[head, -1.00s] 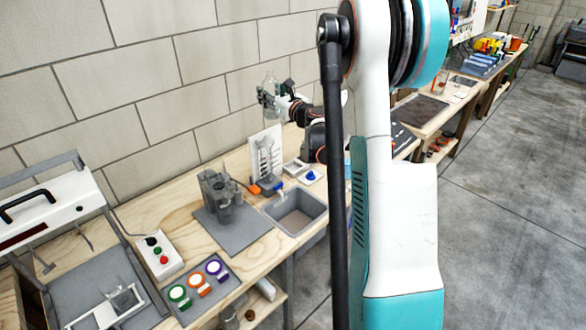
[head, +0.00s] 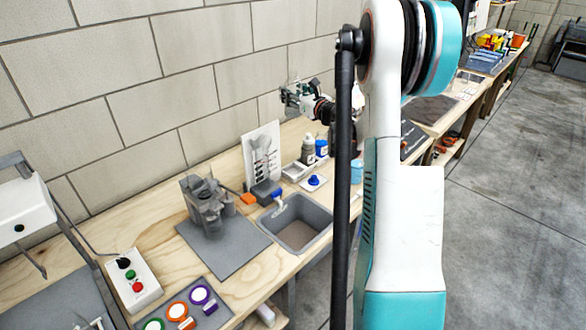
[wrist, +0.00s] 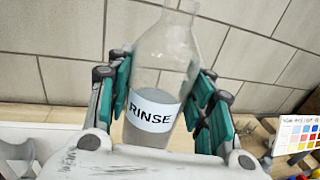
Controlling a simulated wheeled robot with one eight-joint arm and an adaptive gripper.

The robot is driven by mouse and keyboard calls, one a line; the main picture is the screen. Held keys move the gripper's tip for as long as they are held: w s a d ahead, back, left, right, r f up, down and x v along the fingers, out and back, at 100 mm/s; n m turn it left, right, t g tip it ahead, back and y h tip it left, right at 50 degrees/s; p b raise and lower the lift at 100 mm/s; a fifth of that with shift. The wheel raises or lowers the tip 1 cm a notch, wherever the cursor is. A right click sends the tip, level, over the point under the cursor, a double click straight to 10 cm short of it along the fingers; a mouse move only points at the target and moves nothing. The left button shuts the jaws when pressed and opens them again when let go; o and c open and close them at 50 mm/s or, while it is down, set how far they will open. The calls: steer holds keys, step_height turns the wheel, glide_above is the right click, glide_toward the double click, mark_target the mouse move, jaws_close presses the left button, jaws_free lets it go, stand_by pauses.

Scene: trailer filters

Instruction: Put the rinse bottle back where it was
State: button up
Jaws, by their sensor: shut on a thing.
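The rinse bottle (wrist: 160,75) is a clear bottle with a white label reading RINSE, filling the middle of the wrist view. My gripper (wrist: 165,105) is shut on it, with a teal finger on each side. The bottle looks slightly tilted in the wrist view. In the head view my gripper (head: 290,95) is held up in front of the block wall, above the back of the bench. The bottle is hard to make out there. The spot where the bottle stood before cannot be told from these frames.
A grey sink (head: 298,225) is set into the wooden bench. A grey machine (head: 208,203) stands on a mat to the left. A colour chart (wrist: 299,132) shows at right in the wrist view.

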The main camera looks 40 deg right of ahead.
step_height(320, 180, down, 26)
steer(key=b, duration=0.9)
steer(key=shift+f, duration=0.15)
steer(key=o, duration=1.1)
steer(key=shift+c, duration=0.2)
